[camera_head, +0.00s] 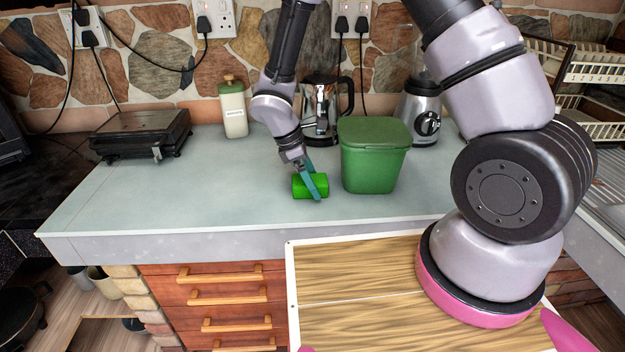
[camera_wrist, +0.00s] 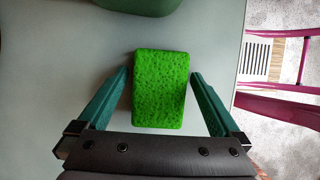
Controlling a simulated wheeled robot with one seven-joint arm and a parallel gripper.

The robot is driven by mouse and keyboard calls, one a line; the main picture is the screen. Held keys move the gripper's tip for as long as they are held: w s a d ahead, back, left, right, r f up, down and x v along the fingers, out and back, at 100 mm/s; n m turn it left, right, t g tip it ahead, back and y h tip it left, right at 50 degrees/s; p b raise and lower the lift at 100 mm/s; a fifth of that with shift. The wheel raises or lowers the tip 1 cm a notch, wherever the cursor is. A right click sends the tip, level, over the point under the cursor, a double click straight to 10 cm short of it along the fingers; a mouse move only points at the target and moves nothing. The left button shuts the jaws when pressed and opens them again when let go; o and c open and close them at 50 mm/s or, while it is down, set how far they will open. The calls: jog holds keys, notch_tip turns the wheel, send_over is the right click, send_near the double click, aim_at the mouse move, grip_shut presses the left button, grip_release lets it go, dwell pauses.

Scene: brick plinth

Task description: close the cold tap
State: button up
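No tap shows in either view. My gripper (camera_head: 314,190) is low over the grey-green worktop, left of the green bin. In the wrist view its two teal fingers (camera_wrist: 160,76) are spread, one on each side of a bright green sponge (camera_wrist: 160,100). Narrow gaps show between the fingers and the sponge, so the gripper looks open. The sponge (camera_head: 299,186) also shows in the head view, partly covered by a finger. Whether it touches the worktop is hard to tell.
A lidded green bin (camera_head: 374,165) stands just right of my gripper. A steel kettle (camera_head: 318,105), a blender (camera_head: 420,115) and a cream jar (camera_head: 233,110) stand along the stone wall. A dark grill (camera_head: 142,135) is at left. Part of a sink drainer (camera_head: 603,180) shows at right. The worktop's left-front area is clear.

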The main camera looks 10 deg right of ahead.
jog(key=shift+r, duration=0.1)
jog(key=v, duration=1.2)
jog(key=s+d+r+m+t+y, duration=0.1)
jog(key=d+r+m+y, duration=0.1)
jog(key=d+r+m, duration=0.5)
jog(key=s+d+r+m+t+y, duration=0.1)
jog(key=d+r+m, duration=0.3)
jog(key=r, duration=0.5)
jog(key=s+d+r+m+t+y, duration=0.3)
jog(key=s+d+r+m+t, duration=0.2)
jog(key=s+d+r+m, duration=0.4)
notch_tip(320, 180, up, 2)
jog(key=shift+s+d+r+m+y, duration=0.1)
jog(key=shift+s+d+m+y, duration=0.15)
jog(key=shift+d+m, duration=0.35)
jog(key=shift+s+d+r, duration=0.15)
jog(key=shift+d, duration=0.05)
jog(key=c, duration=0.3)
jog(key=shift+m, duration=0.3)
grip_shut()
jog(key=shift+s+d, duration=0.1)
jog(key=shift+d, duration=0.05)
